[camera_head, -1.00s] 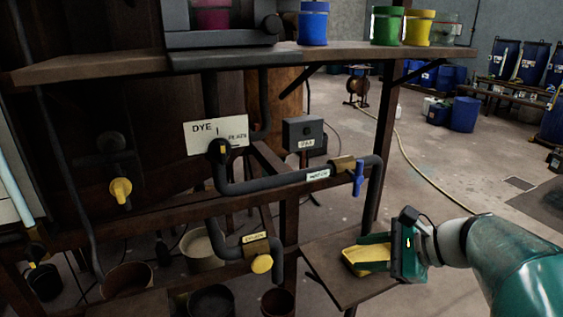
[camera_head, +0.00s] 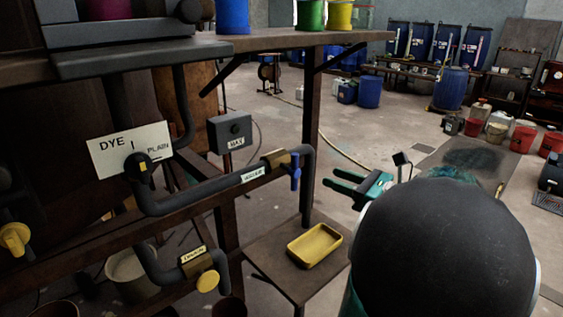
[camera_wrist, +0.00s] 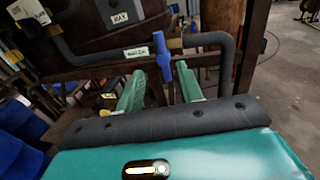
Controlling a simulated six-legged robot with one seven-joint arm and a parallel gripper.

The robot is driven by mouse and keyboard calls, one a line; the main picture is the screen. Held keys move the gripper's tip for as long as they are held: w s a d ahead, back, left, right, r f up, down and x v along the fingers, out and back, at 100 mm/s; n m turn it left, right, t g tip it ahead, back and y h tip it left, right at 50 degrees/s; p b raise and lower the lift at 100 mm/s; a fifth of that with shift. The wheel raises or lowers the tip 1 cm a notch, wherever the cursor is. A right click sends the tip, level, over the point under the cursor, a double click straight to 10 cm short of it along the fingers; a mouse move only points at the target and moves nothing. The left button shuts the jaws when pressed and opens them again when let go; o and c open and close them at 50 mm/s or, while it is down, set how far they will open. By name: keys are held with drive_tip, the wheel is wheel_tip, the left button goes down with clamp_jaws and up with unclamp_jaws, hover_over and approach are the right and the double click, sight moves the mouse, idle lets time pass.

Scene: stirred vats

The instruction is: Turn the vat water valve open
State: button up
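The water valve has a blue handle (camera_head: 295,171) at a brass-coloured body (camera_head: 275,158) on a dark pipe, just right of a white label. The handle hangs roughly upright, across the pipe. It also shows near the middle of the wrist view (camera_wrist: 163,60), beyond and between my fingers. My green gripper (camera_head: 334,182) is open and empty, a short way right of the handle and apart from it. In the wrist view my two fingers (camera_wrist: 160,84) stand spread, pointing towards the pipe. My arm's dark rounded link fills the lower right of the head view.
A yellow-knobbed drain valve (camera_head: 208,280) sits lower left, and a dye/plain selector (camera_head: 138,164) farther up the pipe. A wooden post (camera_head: 312,140) stands just behind the blue handle. A yellow tray (camera_head: 314,246) rests on a low shelf (camera_head: 272,258). The shelf above holds coloured pots.

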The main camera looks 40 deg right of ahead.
sight(294, 170)
drive_tip(key=x, duration=1.2)
drive_tip(key=shift+w, duration=0.3)
drive_tip(key=shift+f, duration=0.1)
clamp_jaws()
